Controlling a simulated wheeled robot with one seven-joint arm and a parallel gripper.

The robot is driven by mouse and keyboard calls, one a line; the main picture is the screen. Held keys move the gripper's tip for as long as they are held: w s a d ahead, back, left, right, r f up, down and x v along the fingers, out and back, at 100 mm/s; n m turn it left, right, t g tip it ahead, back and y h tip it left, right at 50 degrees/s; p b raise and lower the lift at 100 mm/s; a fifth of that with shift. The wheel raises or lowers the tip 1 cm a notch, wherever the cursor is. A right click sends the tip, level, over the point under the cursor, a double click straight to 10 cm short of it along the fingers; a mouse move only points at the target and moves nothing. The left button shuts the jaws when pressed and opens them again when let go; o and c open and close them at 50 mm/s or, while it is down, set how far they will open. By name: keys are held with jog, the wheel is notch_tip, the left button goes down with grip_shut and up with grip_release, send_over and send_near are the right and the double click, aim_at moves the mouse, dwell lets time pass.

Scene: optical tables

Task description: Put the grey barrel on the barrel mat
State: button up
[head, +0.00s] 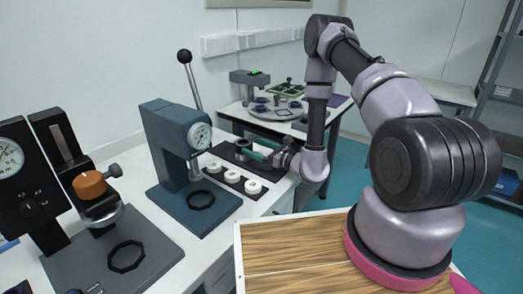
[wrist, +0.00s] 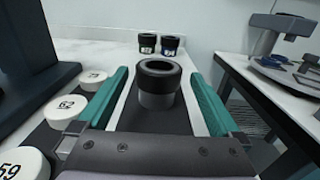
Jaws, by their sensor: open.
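A grey barrel (wrist: 160,88) with a black top ring stands upright on a dark mat (wrist: 128,122), which I take to be the barrel mat. In the head view the barrel (head: 243,147) shows at the far end of the white bench, on the dark mat (head: 222,152). My gripper (wrist: 159,75) is open, its teal fingers on either side of the barrel with a visible gap on both sides. In the head view my gripper (head: 251,149) reaches in from the right, low over the mat.
White numbered discs (wrist: 64,108) sit on a dark strip left of my gripper. Two dark barrels with labels (wrist: 147,43) stand behind. A blue-grey press (head: 172,150) and a dial gauge stand (head: 15,170) occupy the bench. Another table (head: 265,120) stands beyond a gap.

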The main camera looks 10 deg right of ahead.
jog(key=shift+v, duration=1.4)
jog(key=s+a+r+n+g+y, duration=0.1)
jog(key=a+r+n+g+y, duration=0.2)
jog(key=r, duration=0.5)
jog(key=s+a+r+n+g+y, duration=0.2)
jog(key=r+n+g, duration=0.25)
jog(key=r, duration=0.25)
jog(key=s+r+n+g+h, duration=0.2)
jog(key=s+r+n+g, duration=0.5)
jog(key=s+r+n, duration=0.3)
jog(key=s+d+r+n+t+h, duration=0.2)
jog(key=s+d+r+t+h, duration=0.2)
jog(key=d+r+h, duration=0.3)
jog(key=s+d+r+n+t+h, duration=0.3)
jog(key=s+d+r+t+h, duration=0.2)
jog(key=d+r, duration=0.3)
jog(key=s+d+h, duration=0.1)
jog(key=d, duration=0.2)
jog(key=shift+s+h, duration=0.4)
